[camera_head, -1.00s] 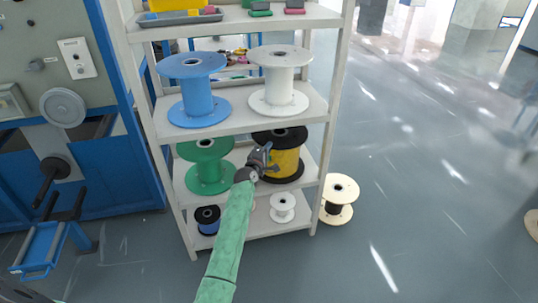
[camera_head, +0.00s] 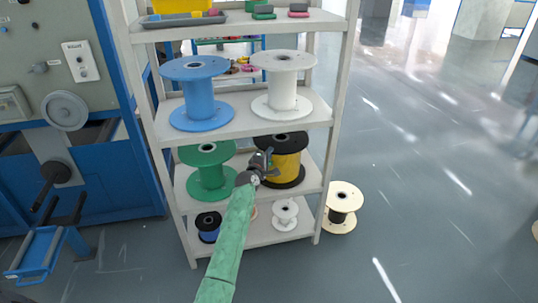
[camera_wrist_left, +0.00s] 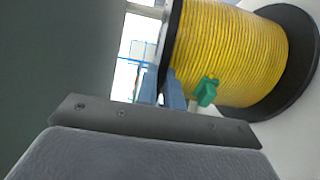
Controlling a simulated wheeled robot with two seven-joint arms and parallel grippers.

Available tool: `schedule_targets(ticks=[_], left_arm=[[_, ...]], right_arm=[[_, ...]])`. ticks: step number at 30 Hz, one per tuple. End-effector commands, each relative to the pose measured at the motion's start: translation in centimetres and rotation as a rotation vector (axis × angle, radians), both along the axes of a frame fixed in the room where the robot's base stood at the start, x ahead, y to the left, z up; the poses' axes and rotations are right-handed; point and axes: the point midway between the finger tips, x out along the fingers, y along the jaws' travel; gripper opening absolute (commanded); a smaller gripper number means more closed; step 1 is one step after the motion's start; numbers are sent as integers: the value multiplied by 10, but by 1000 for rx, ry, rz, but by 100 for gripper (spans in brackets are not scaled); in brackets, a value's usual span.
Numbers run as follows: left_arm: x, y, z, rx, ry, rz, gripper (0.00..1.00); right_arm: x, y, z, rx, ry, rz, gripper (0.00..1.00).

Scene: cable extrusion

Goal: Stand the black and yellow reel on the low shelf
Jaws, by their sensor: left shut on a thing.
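The black and yellow reel (camera_head: 290,166) is upright on the third level of the white rack (camera_head: 323,150), right of the green reel (camera_head: 210,172). Its lower flange appears to rest on the board; a small gap cannot be ruled out. My left gripper (camera_head: 264,161) is at the reel's left front and hides part of it. In the left wrist view, the gripper fingers (camera_wrist_left: 164,97) are shut at the edge of a black flange (camera_wrist_left: 171,42), beside the yellow winding (camera_wrist_left: 225,50). The exact contact is partly hidden. A small green piece (camera_wrist_left: 206,92) shows against the winding. My right gripper is out of view.
A blue reel (camera_head: 195,90) and a white reel (camera_head: 282,85) stand on the level above. Small blue (camera_head: 208,226) and white (camera_head: 285,214) reels are on the bottom level. A cream reel (camera_head: 342,206) stands on the floor at right. Open floor lies further right.

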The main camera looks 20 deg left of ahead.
Motion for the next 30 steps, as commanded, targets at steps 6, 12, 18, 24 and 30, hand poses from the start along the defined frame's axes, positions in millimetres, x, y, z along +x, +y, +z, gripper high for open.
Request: schedule_targets(ticks=[6, 12, 18, 24, 30], left_arm=[[0, 0, 1, 0, -2, 0, 0], [0, 0, 0, 0, -1, 0, 0], [0, 0, -3, 0, -1, 0, 0], [0, 0, -6, 0, 1, 0, 0], [0, 0, -7, 0, 2, -1, 0]], right_arm=[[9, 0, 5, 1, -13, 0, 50], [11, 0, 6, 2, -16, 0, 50], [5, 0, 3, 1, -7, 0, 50], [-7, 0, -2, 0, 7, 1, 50], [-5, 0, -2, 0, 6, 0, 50]])
